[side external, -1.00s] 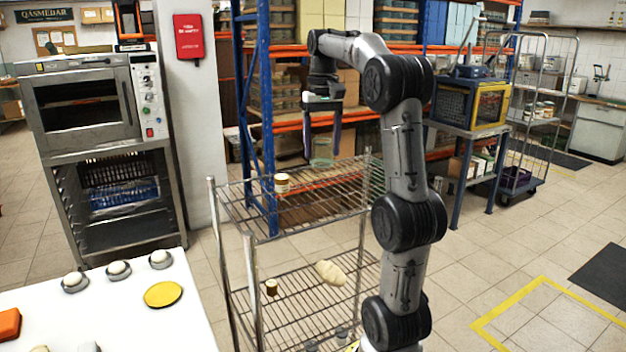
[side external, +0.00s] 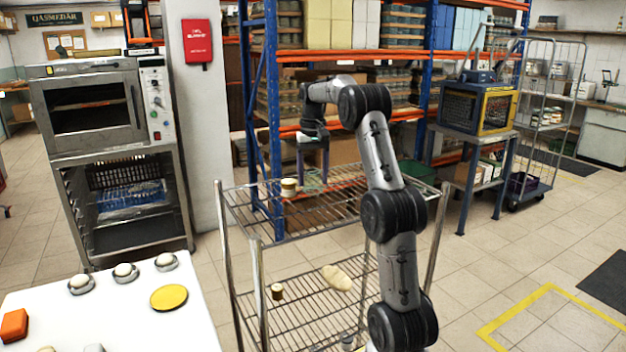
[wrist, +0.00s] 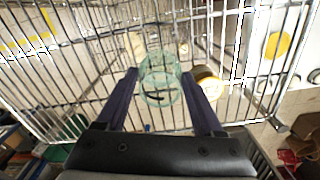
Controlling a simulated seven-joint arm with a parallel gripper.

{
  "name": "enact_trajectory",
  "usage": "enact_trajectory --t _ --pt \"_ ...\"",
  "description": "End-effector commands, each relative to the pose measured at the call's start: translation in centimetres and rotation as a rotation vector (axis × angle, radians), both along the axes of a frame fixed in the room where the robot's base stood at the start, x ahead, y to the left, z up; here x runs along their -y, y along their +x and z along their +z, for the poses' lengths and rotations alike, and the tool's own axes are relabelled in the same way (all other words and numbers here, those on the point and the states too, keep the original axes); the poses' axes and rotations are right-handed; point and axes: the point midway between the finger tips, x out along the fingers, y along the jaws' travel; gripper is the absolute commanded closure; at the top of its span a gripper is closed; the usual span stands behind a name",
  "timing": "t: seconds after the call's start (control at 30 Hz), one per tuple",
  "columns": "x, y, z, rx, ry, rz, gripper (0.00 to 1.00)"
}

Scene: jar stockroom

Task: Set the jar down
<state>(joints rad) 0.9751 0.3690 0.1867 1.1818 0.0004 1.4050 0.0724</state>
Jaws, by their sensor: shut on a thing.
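My gripper (wrist: 161,92) is shut on a clear greenish glass jar (wrist: 160,78), which sits between its two dark fingers in the wrist view. In the side view my gripper (side external: 312,172) points down over the top wire shelf (side external: 335,208) of the metal rack. The held jar (side external: 312,184) looks upright, low at the back of this shelf. I cannot tell whether its base touches the wires.
The lower shelf holds a small brown jar (side external: 277,291) and a pale loaf-like thing (side external: 337,277). Rack posts rise at the corners. The front of the top shelf is clear. A white table (side external: 110,320) with a yellow disc (side external: 169,298) stands at the left.

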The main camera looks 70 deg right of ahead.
Motion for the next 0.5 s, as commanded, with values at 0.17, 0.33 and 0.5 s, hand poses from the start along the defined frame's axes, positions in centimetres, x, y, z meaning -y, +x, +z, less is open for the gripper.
enact_trajectory --t 0.17,0.33,0.5 --pt "0.0 0.0 -1.01 0.001 -0.003 0.0 0.9" --pt "0.0 0.0 -0.99 0.001 -0.003 0.0 0.9" --pt "-0.04 -0.02 -1.34 0.0 -0.001 0.0 0.9"
